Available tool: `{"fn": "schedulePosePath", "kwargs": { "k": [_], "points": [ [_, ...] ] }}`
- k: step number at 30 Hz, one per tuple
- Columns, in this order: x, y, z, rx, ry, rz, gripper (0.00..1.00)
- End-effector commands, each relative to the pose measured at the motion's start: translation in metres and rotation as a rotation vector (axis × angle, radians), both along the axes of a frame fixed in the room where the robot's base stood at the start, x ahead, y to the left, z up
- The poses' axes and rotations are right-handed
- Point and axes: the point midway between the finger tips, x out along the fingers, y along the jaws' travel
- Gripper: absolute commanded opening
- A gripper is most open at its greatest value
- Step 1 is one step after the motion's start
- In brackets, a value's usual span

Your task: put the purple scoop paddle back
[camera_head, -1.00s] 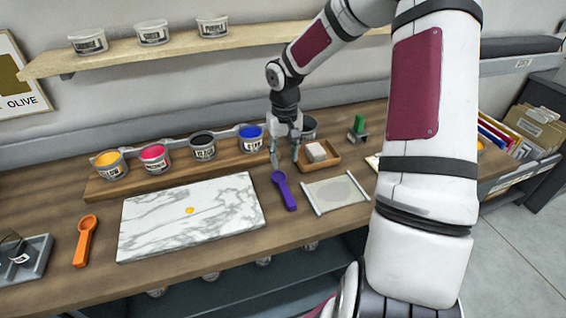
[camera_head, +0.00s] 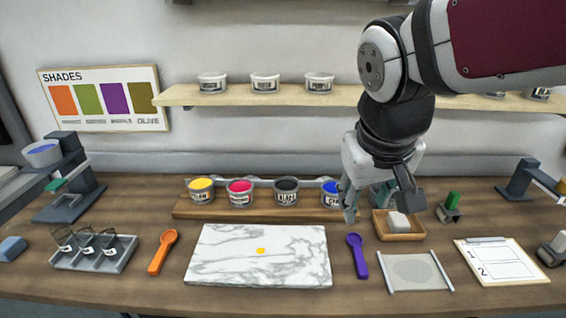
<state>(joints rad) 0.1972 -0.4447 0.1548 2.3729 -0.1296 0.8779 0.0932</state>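The purple scoop paddle (camera_head: 358,257) lies flat on the wooden table, its bowl end toward the back. It is between the marble slab (camera_head: 215,265) and a small mat with two rods (camera_head: 416,271). My gripper (camera_head: 378,203) points down above the back of the table, behind and slightly right of the paddle and apart from it. Its fingers are spread with nothing seen between them. It partly covers the blue ink tub (camera_head: 331,192) and hides the right end of the tub riser.
Yellow, magenta and black tubs stand on the wooden riser (camera_head: 235,210). Right of the gripper are a wooden tray (camera_head: 413,236) with a white block and a clipboard (camera_head: 500,262).

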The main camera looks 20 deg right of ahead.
Motion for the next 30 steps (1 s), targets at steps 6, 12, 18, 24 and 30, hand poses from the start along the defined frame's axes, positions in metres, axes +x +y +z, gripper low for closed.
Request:
{"fn": "schedulePosePath", "kwargs": {
  "k": [6,12,18,24,30],
  "points": [
    [-0.045,0.026,0.015,0.098,-0.119,0.077,0.39],
    [-0.061,0.035,0.017,0.147,-0.157,0.111,0.39],
    [-0.061,0.036,0.017,0.151,-0.159,0.113,0.39],
    [-0.053,0.036,0.01,0.15,-0.159,0.112,0.39],
    [-0.053,0.035,0.01,0.149,-0.159,0.112,0.39]
  ]
}}
